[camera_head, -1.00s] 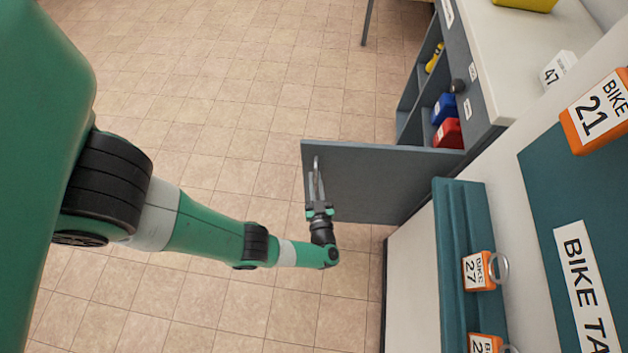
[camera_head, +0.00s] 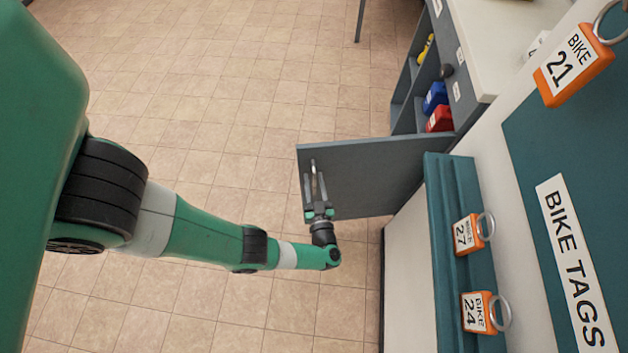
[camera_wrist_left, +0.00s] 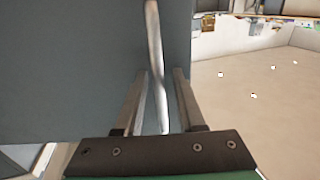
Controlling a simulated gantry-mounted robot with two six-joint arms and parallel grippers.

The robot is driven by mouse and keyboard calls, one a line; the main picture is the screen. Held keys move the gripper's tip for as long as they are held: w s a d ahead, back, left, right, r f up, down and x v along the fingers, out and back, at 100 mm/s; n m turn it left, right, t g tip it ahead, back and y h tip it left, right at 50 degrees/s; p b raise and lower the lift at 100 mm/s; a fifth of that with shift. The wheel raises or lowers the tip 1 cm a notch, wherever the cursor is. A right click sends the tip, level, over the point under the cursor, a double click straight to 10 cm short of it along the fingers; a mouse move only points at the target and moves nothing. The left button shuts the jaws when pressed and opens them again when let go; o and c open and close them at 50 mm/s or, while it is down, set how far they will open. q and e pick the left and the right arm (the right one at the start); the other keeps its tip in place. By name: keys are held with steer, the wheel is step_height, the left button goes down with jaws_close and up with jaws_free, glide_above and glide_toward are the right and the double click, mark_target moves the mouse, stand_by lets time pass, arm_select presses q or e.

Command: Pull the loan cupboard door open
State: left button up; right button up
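The grey loan cupboard door (camera_head: 375,175) stands swung well out from the cupboard (camera_head: 408,103), into the room. Its long silver bar handle (camera_head: 313,167) is near the door's free edge, and the handle also shows in the left wrist view (camera_wrist_left: 156,60). My left gripper (camera_head: 316,182) is at the handle with its fingers spread. In the left wrist view, the handle runs between the two fingers (camera_wrist_left: 160,75), with a gap visible on both sides. My right gripper is in neither view.
The cupboard's shelves hold a blue item (camera_head: 435,98), a red item (camera_head: 440,118) and a yellow item (camera_head: 426,48). A teal rack with orange bike tags (camera_head: 467,235) stands right of the door. Tiled floor (camera_head: 220,90) left of the door is clear.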

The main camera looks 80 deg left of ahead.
arm_select(q)
steer(key=shift+d, duration=0.15)
steer(key=shift+d, duration=0.3)
steer(key=d, duration=0.7)
steer(key=d+b, duration=0.1)
steer(key=d, duration=0.2)
steer(key=shift+s+d, duration=0.3)
steer(key=shift+d, duration=0.1)
